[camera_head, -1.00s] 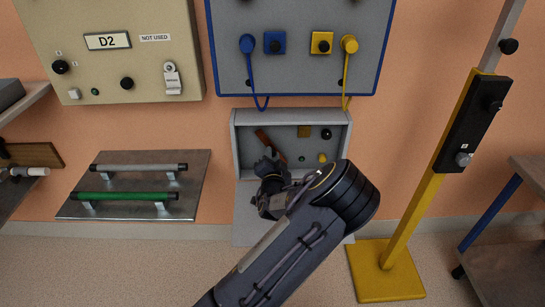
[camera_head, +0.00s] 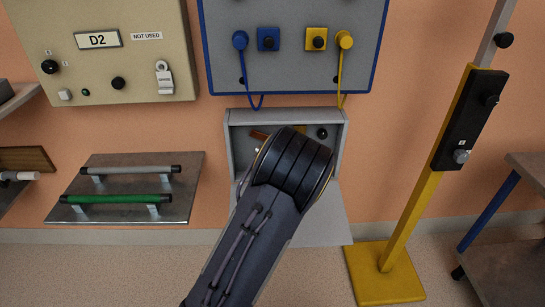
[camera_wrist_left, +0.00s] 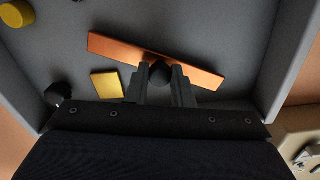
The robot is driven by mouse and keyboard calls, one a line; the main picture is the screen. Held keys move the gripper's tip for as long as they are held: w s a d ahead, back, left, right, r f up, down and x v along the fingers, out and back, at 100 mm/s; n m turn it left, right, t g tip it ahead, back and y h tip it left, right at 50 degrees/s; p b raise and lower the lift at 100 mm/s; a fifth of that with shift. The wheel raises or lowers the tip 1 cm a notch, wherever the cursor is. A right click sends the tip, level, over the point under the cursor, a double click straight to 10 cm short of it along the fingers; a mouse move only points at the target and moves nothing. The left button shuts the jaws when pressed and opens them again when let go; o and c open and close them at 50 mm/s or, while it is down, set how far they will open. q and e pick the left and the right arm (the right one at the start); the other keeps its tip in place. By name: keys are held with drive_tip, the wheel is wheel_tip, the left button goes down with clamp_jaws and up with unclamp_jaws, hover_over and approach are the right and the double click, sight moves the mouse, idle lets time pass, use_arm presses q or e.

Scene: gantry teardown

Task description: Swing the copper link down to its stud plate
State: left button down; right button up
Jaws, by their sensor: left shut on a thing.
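The copper link (camera_wrist_left: 118,50) is a flat orange-brown bar in the grey open box. It lies aslant across the left wrist view, with a black knob near its middle. My left gripper (camera_wrist_left: 160,80) is shut on that knob, one finger on each side. A small yellow-gold plate (camera_wrist_left: 106,85), which looks like the stud plate, lies apart from the bar, beside the gripper. In the head view only one end of the copper link (camera_head: 260,135) shows; my left forearm hides the rest, the gripper and most of the plate. My right gripper is in neither view.
The grey box (camera_head: 338,160) has raised side walls close around the hand. A black knob (camera_head: 322,133) and a yellow knob (camera_wrist_left: 16,14) are also in it. A blue-framed panel (camera_head: 290,60) with hanging leads is above. A yellow post (camera_head: 410,220) stands to the right.

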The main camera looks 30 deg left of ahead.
use_arm(q)
drive_tip(key=shift+w+d+r+n+b, duration=0.15)
drive_tip(key=shift+r+n+b, duration=0.5)
drive_tip(key=shift+n, duration=0.7)
drive_tip(key=shift+d+r+n+b, duration=0.15)
drive_tip(key=shift+r+n+b, duration=0.25)
drive_tip(key=shift+r+n, duration=0.7)
drive_tip(key=shift+f+n, duration=0.15)
drive_tip(key=shift+n, duration=0.1)
drive_tip(key=c, duration=1.3)
unclamp_jaws()
drive_tip(key=shift+o, duration=0.2)
drive_tip(key=p+v, duration=0.1)
drive_tip(key=v, duration=0.7)
drive_tip(key=shift+p, duration=0.35)
drive_tip(key=shift+w, duration=0.1)
